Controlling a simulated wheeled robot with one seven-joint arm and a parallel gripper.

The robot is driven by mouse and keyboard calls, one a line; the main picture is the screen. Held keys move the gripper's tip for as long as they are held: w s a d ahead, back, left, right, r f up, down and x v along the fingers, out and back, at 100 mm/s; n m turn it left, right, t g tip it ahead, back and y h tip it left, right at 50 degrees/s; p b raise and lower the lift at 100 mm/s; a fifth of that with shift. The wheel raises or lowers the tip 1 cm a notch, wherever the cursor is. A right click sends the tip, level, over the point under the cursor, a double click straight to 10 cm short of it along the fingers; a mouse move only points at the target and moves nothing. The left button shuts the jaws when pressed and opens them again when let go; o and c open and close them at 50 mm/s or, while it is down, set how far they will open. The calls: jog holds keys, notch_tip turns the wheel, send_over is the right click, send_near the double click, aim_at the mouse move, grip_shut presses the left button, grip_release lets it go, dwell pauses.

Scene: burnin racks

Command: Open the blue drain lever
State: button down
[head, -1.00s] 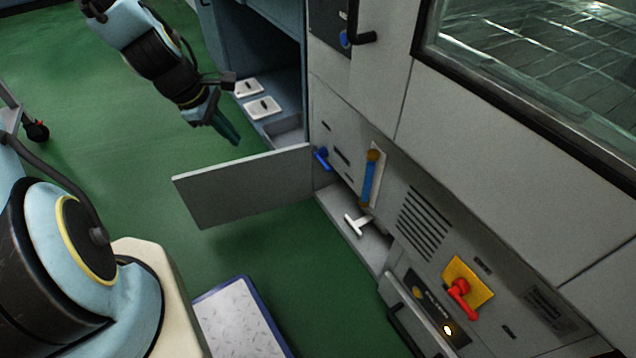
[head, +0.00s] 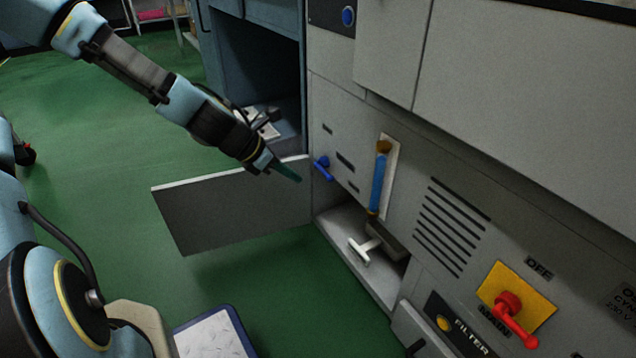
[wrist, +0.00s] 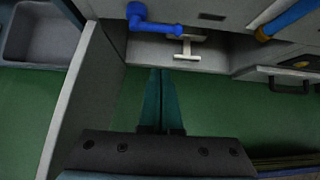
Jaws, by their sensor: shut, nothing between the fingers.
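The blue drain lever (head: 322,167) sits low on the grey cabinet front, just right of the open grey door's hinge side. In the wrist view the lever (wrist: 150,20) lies near the top, with its arm pointing right. In the wrist view my gripper's fingers (wrist: 166,72) point up toward the lever, side by side.
The open grey door (head: 235,205) stands out from the cabinet below my gripper. A white T-shaped handle (head: 365,248) sits in the lower recess. A blue sight tube (head: 379,178) and a red switch (head: 513,312) are farther right.

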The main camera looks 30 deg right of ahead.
jog(key=b+x, duration=0.6)
jog(key=x, duration=0.4)
jog(key=shift+d+r+b, duration=0.15)
jog(key=shift+d+r, duration=0.05)
jog(key=shift+r, duration=0.8)
jog(key=shift+d+r+b, duration=0.15)
jog(key=shift+d+r, duration=0.05)
jog(key=shift+r, duration=0.85)
jog(key=shift+r, duration=0.1)
jog(key=shift+r+g+p, duration=0.1)
jog(key=shift+g+p, duration=0.2)
jog(key=shift+p, duration=0.6)
